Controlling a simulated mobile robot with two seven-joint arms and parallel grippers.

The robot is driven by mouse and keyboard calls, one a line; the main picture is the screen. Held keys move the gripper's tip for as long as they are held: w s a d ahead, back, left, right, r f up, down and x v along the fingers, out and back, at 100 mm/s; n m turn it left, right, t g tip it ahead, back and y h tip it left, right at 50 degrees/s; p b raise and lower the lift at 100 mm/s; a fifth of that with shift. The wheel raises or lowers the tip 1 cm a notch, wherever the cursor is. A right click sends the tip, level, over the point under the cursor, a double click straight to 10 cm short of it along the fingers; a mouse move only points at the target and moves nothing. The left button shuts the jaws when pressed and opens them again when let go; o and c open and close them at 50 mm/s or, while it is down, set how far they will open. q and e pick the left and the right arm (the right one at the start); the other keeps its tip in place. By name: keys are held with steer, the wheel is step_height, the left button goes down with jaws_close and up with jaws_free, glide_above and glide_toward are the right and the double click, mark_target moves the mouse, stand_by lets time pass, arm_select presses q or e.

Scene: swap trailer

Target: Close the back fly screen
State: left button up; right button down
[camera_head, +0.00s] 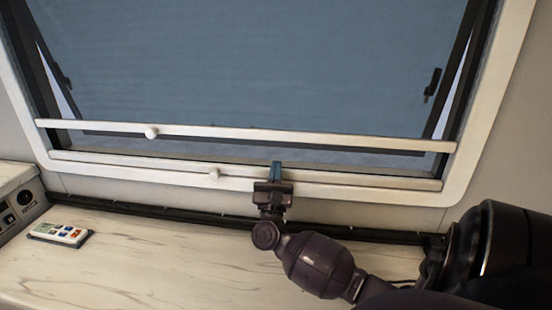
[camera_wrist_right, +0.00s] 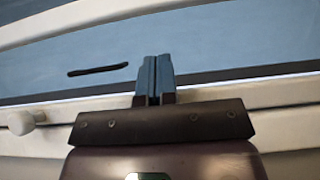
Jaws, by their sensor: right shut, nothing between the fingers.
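The window's fly screen has a pale upper bar (camera_head: 300,137) across the lower part of the frame, with a round white knob (camera_head: 151,132). A second pale bar (camera_head: 340,181) lies along the bottom of the frame, with its own knob (camera_head: 213,174). I cannot tell which bar carries the fly screen. My right gripper (camera_head: 277,168) is shut and empty, its blue fingertips in front of the lower bar, right of the lower knob. In the right wrist view its fingers (camera_wrist_right: 154,80) are together and a white knob (camera_wrist_right: 22,122) is at left. My left gripper is not in view.
The white window frame (camera_head: 500,90) surrounds a blue-grey pane (camera_head: 250,60). Below is a marble-look counter (camera_head: 150,260) with a remote control (camera_head: 60,234) at left and a dark socket panel (camera_head: 24,198). The counter's left half is mostly clear.

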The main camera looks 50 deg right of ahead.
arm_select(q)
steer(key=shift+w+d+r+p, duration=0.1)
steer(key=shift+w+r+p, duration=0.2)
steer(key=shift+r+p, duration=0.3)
arm_select(e)
steer(key=r, duration=0.4)
steer(key=shift+w+d+r, duration=0.15)
steer(key=shift+d+r, duration=0.15)
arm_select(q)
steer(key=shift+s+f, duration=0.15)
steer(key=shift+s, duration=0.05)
